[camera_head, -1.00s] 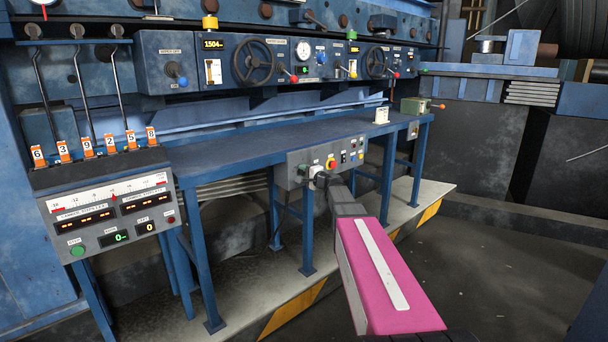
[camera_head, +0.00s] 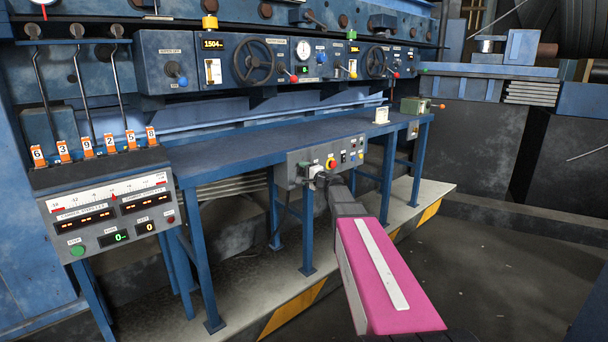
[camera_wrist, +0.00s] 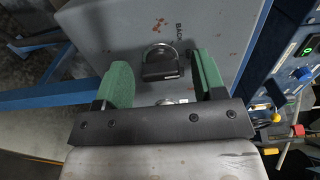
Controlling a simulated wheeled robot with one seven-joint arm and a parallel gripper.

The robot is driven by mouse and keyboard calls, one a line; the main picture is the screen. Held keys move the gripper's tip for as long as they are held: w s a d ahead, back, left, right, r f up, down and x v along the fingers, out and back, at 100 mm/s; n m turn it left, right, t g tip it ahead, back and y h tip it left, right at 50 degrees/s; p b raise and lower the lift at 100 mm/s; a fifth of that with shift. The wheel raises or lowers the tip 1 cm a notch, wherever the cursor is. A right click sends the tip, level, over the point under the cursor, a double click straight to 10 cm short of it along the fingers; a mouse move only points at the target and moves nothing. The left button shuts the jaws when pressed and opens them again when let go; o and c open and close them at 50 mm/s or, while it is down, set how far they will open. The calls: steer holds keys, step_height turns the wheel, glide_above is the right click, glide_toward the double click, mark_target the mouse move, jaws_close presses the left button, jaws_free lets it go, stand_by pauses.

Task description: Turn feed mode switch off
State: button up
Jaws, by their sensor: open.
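The control panel (camera_head: 300,178) is a grey box under the front edge of the blue table. My gripper (camera_head: 318,176) is at the panel's left part, small and partly hidden by my arm in the head view. In the wrist view my gripper (camera_wrist: 160,84) has two green finger pads, apart. A black switch-like part with a metal loop (camera_wrist: 163,65) lies ahead of and between the pads, not gripped. Lettering starting "BACK" stands beside it on the grey face. A round metal part (camera_wrist: 170,101) shows partly behind the gripper's black bar. I cannot read a feed mode label.
A red button on yellow (camera_head: 331,163) and several small switches sit right of my gripper. The blue table (camera_head: 240,150) runs above, with its legs below. A display console (camera_head: 110,215) stands at left. The floor at right is clear.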

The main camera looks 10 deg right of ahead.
steer(key=v, duration=1)
steer(key=shift+s, duration=0.35)
steer(key=shift+d+f, duration=0.1)
steer(key=s+a+f+n+g+h, duration=0.1)
steer(key=s+a+f+n+g, duration=0.4)
steer(key=f, duration=0.3)
steer(key=s+a+f+n+g+h, duration=0.1)
steer(key=s+a+f+n+g, duration=0.1)
steer(key=s+a+f+g, duration=0.4)
steer(key=s+d+f+n+g+h, duration=0.2)
steer(key=s+f+h, duration=0.1)
steer(key=s+f, duration=0.3)
steer(key=s+d+f+n+g+h, duration=0.2)
steer(key=s+f, duration=0.5)
steer(key=s, duration=0.4)
steer(key=d+h, duration=0.1)
steer(key=h, duration=0.1)
steer(key=shift+d+n+h, duration=0.3)
steer(key=shift+d, duration=0.05)
steer(key=shift+s, duration=0.1)
steer(key=shift+c, duration=0.3)
